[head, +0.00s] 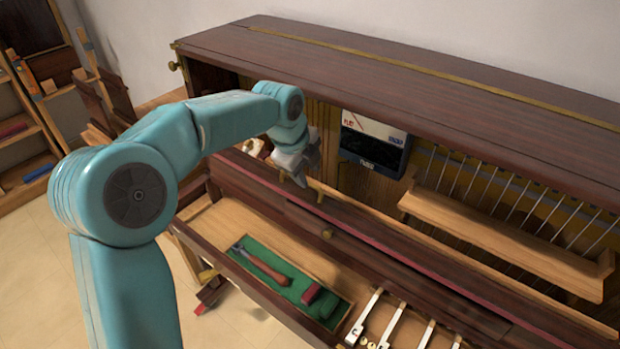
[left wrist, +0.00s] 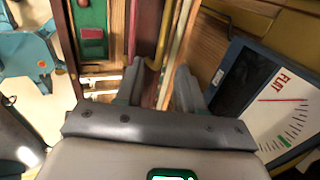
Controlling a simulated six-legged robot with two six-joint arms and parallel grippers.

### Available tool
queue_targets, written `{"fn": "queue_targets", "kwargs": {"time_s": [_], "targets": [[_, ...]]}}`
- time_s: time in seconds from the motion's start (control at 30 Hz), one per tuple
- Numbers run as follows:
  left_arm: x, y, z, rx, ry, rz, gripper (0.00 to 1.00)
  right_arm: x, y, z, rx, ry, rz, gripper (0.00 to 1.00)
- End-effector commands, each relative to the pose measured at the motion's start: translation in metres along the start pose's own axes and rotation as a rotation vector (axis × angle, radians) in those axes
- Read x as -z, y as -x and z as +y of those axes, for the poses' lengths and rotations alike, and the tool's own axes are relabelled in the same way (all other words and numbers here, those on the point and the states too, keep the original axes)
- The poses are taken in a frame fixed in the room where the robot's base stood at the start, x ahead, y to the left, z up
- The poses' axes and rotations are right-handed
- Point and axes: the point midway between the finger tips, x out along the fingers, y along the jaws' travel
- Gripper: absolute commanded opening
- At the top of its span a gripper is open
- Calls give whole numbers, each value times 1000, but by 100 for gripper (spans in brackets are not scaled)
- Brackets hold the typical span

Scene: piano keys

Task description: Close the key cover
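The key cover (head: 390,262) is a long dark wood panel with a reddish edge and a small brass knob (head: 327,234). It lies folded back behind the key area, and the front tray in the head view is uncovered. My left gripper (head: 302,176) is at the far left part of the cover, close to its back edge. In the left wrist view my two fingers (left wrist: 160,88) are apart, with a wooden strip and a brass rod showing between them. I cannot tell whether the fingers touch the wood. My right gripper is in neither view.
A tuner box (head: 373,142) stands behind, right of my left gripper. A wooden rail (head: 500,240) and piano strings are further right. The piano lid (head: 400,75) overhangs above. A green-lined tray (head: 290,280) holds a hammer-like tool and a red block, beside several white key parts (head: 393,325).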

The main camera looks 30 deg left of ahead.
Motion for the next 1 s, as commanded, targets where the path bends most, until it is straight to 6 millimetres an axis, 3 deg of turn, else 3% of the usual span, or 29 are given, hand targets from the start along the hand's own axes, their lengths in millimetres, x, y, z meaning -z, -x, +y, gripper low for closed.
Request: {"fn": "queue_targets", "kwargs": {"time_s": [0.1, 0.23, 0.6, 0.7, 0.73, 1.0], "targets": [[-1, -22, 0, -2, 1, 0, 38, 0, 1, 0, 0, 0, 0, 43], [-2, -36, -2, -1, 1, 0, 38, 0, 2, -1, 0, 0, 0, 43], [-2, -43, -3, 2, 1, -1, 38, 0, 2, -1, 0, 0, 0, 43], [-2, -42, -3, 1, 1, -1, 6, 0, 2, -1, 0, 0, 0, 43], [-2, -43, -3, 1, 1, -1, 0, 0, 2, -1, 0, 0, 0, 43], [-2, -43, -3, 4, 1, 0, 0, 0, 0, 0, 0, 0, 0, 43]]}}
